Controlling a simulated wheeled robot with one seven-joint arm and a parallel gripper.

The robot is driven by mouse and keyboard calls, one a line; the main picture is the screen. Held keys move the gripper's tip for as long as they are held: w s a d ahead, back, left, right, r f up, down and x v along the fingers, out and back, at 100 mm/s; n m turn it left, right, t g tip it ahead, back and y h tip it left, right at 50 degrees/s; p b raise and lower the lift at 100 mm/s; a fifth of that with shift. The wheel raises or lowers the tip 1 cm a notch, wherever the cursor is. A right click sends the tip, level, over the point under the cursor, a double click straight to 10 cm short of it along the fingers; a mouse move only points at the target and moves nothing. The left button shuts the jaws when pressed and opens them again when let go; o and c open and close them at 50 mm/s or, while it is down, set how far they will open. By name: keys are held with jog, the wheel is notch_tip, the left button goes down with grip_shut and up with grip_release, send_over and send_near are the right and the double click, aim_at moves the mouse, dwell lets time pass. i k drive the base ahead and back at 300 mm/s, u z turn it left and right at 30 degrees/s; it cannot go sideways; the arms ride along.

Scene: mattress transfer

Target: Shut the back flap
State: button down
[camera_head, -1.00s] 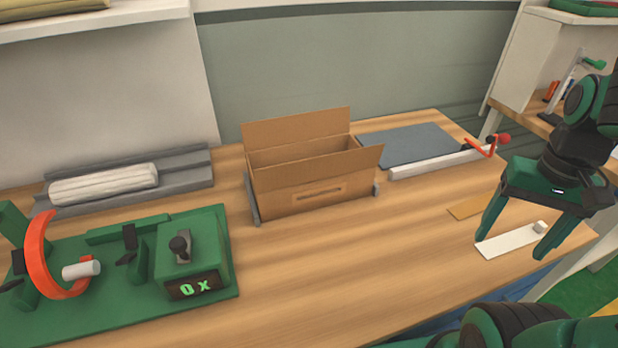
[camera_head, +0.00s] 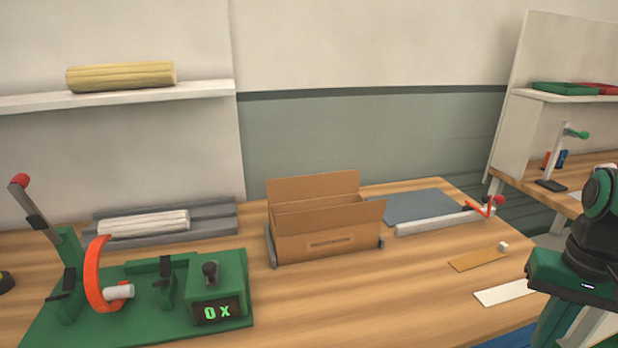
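The open cardboard box (camera_head: 290,247) stands on the wooden bench, held at its ends by grey brackets. Its back flap (camera_head: 315,187) stands up, raised above the rear edge. A flap at the right end (camera_head: 370,212) sticks outward. The inside of the box is mostly hidden by its front wall. My gripper (camera_head: 575,300) is at the right edge of the view, well right of the box and apart from it. Its fingers are cut off or unclear at the lower edge.
A green fixture (camera_head: 130,300) with an orange ring and a "0 x" display stands front left. Behind it, a white roll lies in a grey tray (camera_head: 215,222). A blue-grey sheet (camera_head: 420,206) and a red-handled bar (camera_head: 440,222) lie right of the box.

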aim_at(281, 191)
jog(key=u, duration=0.7)
jog(key=k, duration=0.6)
jog(key=z, duration=0.35)
jog(key=i, duration=1)
